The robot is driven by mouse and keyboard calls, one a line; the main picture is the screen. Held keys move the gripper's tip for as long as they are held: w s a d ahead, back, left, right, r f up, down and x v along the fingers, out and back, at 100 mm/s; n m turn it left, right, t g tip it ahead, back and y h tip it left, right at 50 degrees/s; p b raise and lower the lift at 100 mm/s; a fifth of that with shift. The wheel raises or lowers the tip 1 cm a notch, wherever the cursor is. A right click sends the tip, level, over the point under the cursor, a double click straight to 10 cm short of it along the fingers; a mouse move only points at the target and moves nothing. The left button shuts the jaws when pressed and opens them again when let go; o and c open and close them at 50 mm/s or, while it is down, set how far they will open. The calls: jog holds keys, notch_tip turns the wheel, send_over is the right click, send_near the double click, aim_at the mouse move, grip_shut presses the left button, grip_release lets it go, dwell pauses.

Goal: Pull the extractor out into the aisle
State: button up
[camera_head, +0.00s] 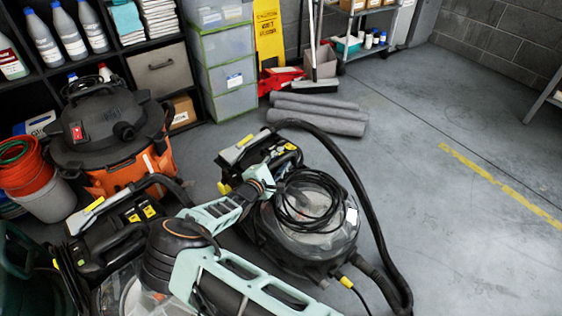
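A grey and black floor machine (312,238) that looks like the extractor stands on the floor in the middle. A black cable lies coiled on top, and a black hose (378,225) arches around its right side. Its black upper part carries a pale grey bar with yellow ends (238,150). A second machine with a similar bar (100,207) stands at lower left, partly hidden by my arm. My mint-green arm reaches up from the bottom to the first machine's left side. My gripper end (264,176) is by its upper part; the fingers and any contact are not clear.
An orange and black drum vacuum (112,140) stands at left beside an orange-red hose in a bucket (35,175). Rolled grey mats (318,114) lie behind the machine. Shelves and bins line the back. Open floor (460,230) with a yellow line extends right.

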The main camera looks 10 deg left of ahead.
grip_shut()
dwell(0.3)
jog(key=shift+s+d, duration=0.1)
jog(key=shift+s, duration=0.05)
